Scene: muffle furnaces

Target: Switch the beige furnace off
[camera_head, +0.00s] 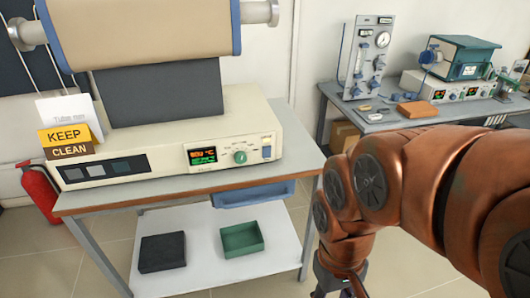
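The beige furnace stands on a table at left, with a beige tube body (140,30) cut by the top edge and a beige control base (130,142) under it. Its display (202,156) is lit with orange and green digits. Right of the display are a green round knob (240,157) and a small blue switch (267,152); the switch's position is too small to read. My copper-coloured arm comes in from the right. My gripper (338,290) points down at the bottom edge, right of the table and apart from the furnace. Its fingertips are cut off by the frame.
Signs (70,140) stand at the furnace's left. The lower shelf (205,268) holds a black box (163,252) and a green tray (242,239). A red extinguisher (38,190) stands at left. A second bench (385,124) holds a green-and-beige furnace (462,60) and a gas panel (368,55).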

